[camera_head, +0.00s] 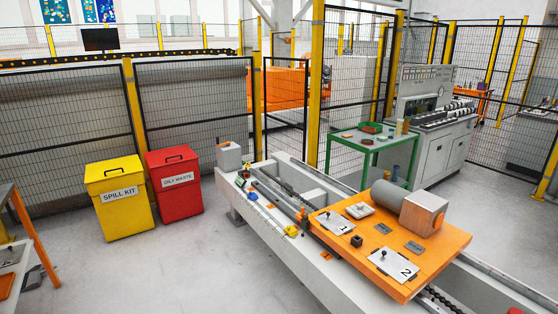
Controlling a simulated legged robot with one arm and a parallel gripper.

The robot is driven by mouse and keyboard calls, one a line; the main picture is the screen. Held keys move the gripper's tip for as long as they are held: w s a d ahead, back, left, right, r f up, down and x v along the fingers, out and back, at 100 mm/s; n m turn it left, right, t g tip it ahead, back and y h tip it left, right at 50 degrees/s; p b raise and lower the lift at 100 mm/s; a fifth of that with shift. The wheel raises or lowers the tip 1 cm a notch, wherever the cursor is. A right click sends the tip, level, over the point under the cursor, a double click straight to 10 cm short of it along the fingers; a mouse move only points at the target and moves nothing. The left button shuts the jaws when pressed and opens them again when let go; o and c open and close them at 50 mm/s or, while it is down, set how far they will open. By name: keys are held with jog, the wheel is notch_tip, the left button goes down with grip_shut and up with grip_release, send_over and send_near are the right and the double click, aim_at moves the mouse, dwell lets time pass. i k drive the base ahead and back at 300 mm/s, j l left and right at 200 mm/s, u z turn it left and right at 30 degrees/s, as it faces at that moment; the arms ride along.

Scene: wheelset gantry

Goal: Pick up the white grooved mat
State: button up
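A small, pale, flat piece (359,210) lies on the orange board (445,240), towards its back left. It looks like the white grooved mat, but it is too small here for me to make out its grooves clearly. It sits behind the white plate marked 1 (336,223) and left of the grey cylinder. A second white plate marked 2 (393,263) lies nearer the front edge. Each plate has a dark knob standing on it. My gripper is not in this view.
A grey cylinder (387,195) and a metal-faced block (423,214) stand at the board's back right. A small dark block (356,240) and grey plates lie nearby. The board rests on a long pale machine bed (290,262). Clear floor (170,270) lies to the left.

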aim_at(360, 210)
jog(key=i+l+u, duration=0.1)
jog(key=i+u, duration=0.35)
jog(key=i, duration=1.1)
jog(key=i+z, duration=0.3)
jog(key=z, duration=0.15)
jog(key=i+z, duration=0.4)
jog(key=i+j+z, duration=0.15)
jog(key=z, duration=0.3)
jog(key=i+z, duration=0.6)
jog(key=k+j, duration=0.05)
jog(key=k, duration=0.05)
